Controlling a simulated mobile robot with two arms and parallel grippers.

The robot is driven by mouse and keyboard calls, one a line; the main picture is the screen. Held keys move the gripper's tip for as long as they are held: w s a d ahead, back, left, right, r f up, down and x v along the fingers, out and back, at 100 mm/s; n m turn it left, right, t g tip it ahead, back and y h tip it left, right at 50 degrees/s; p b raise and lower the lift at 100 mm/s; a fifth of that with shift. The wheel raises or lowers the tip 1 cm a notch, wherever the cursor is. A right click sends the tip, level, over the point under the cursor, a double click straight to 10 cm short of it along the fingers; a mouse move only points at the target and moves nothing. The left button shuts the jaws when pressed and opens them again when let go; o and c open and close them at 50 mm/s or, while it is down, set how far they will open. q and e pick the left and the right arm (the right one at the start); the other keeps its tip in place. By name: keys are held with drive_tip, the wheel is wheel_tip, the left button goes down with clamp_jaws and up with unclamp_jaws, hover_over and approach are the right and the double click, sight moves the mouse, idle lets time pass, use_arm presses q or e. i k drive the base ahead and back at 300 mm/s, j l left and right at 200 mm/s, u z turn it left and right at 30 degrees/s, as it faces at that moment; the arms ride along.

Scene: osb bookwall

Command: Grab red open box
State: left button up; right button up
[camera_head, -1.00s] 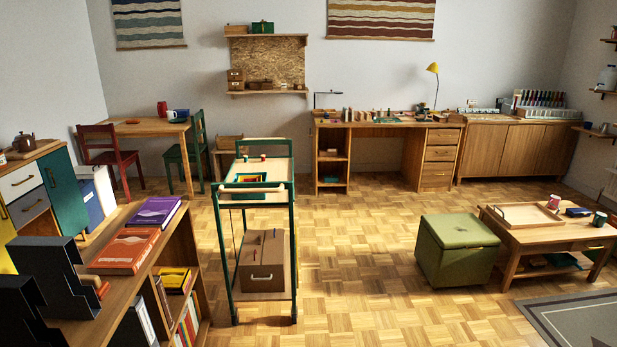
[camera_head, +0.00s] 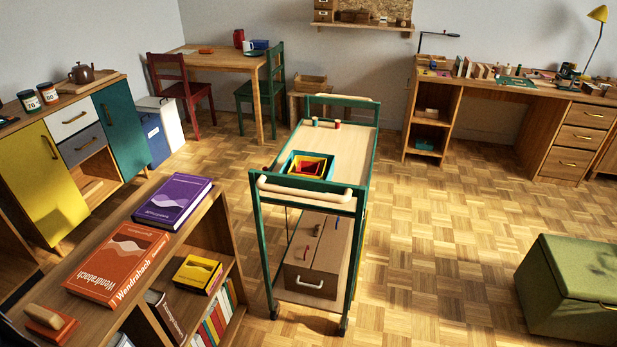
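A set of nested open boxes sits on the top of the green-framed cart (camera_head: 345,150), near its handle end. The outer box is teal (camera_head: 284,166). Inside it are yellow and red edges, with the red open box (camera_head: 309,168) among them. It is small in view, so the exact order of nesting is hard to tell. Neither of my grippers shows in the head view.
A bookcase (camera_head: 130,215) with an orange and a purple book stands left of the cart. A lidded brown box (camera_head: 318,262) is on the cart's lower shelf. A green ottoman (camera_head: 575,285) is at right. Parquet floor right of the cart is clear.

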sight(306, 168)
drive_tip(key=i+l+u, duration=0.25)
drive_tip(key=u, duration=0.15)
drive_tip(key=i+l+u, duration=0.5)
drive_tip(key=l+u, duration=0.25)
